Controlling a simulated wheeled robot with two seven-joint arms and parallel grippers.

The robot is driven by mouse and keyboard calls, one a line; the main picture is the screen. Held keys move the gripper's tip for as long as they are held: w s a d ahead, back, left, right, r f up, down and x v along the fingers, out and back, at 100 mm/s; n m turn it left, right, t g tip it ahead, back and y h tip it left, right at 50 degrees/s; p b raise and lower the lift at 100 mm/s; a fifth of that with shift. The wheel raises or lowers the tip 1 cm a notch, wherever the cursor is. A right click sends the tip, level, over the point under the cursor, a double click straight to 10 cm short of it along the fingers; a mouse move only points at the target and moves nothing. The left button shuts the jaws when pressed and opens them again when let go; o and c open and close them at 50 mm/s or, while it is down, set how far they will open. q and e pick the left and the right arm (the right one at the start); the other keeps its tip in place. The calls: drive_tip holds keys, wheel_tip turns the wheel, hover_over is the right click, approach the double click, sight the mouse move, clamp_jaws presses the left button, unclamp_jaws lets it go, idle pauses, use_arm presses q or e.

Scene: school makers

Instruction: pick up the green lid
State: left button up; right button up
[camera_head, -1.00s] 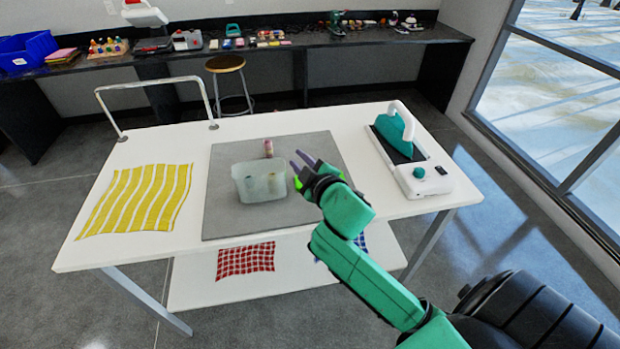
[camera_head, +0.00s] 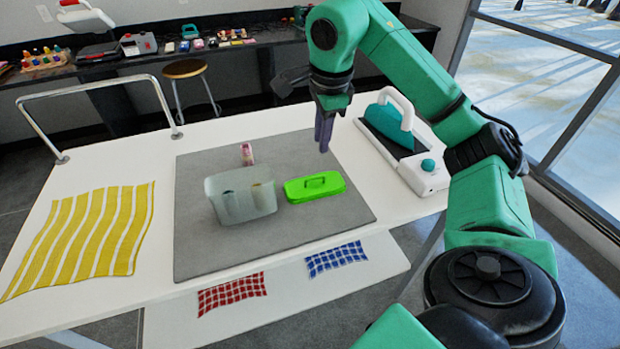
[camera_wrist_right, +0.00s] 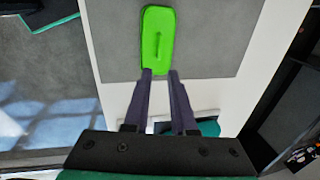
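The green lid (camera_head: 314,187) lies flat on the grey mat (camera_head: 205,245), just right of the translucent bin, with its handle on top. My right gripper (camera_head: 324,140) points down in the head view, above and behind the lid and apart from it. In the right wrist view the lid (camera_wrist_right: 158,38) shows beyond the fingertips of my right gripper (camera_wrist_right: 161,72). Its two fingers are spread with a gap between them and nothing held. My left gripper is not in view.
The translucent bin (camera_head: 241,197) holds small items. A pink-and-white bottle (camera_head: 247,154) stands behind it. A white and teal iron-like device (camera_head: 400,135) stands right. A yellow striped cloth (camera_head: 85,240) lies left, with a metal rail (camera_head: 95,88) behind.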

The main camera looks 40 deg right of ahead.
sight(316, 177)
drive_tip(key=f, duration=0.4)
drive_tip(key=w+f, duration=0.1)
drive_tip(key=f, duration=0.3)
drive_tip(key=w+f, duration=0.1)
drive_tip(key=f, duration=0.3)
drive_tip(key=shift+w+d+f+b, duration=0.2)
drive_tip(key=shift+d+f+b, duration=0.2)
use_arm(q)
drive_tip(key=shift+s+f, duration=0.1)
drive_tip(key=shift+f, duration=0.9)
use_arm(e)
drive_tip(key=shift+r, duration=0.1)
clamp_jaws()
